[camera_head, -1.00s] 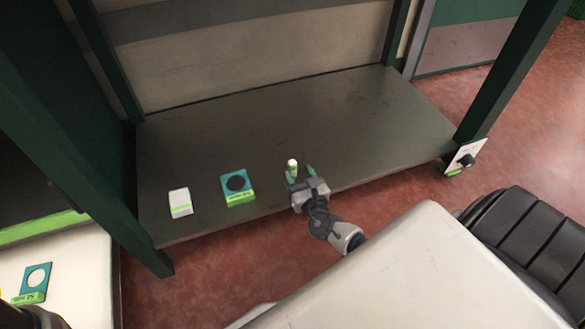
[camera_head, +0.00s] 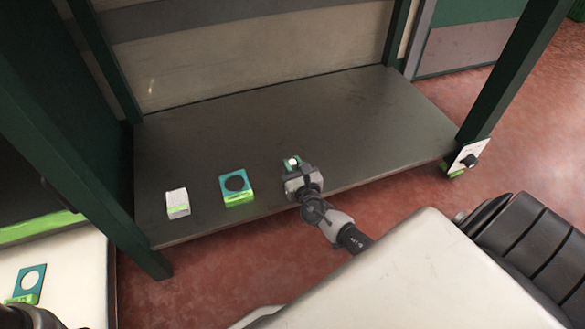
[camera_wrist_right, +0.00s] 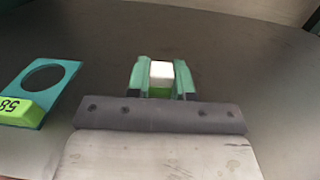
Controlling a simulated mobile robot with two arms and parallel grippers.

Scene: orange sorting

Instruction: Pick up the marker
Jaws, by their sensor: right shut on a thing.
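The marker, a small upright piece with a white top (camera_head: 293,161) and a green lower part, stands near the front of the dark shelf. It also shows in the right wrist view (camera_wrist_right: 161,71). My right gripper (camera_head: 292,164) is shut on it, with a teal finger against each side. In the right wrist view the gripper (camera_wrist_right: 160,80) has the marker squarely between its fingers, which hide its sides. Whether it touches the shelf is not clear. My left gripper is not in view; only a dark part of me shows at the lower left corner.
The dark shelf (camera_head: 330,115) is clear behind and right of the gripper. A teal holder (camera_head: 226,183) with a dark round hole and green label stands to the left, then a white block (camera_head: 177,198) with a green base. A green post (camera_head: 505,85) stands right.

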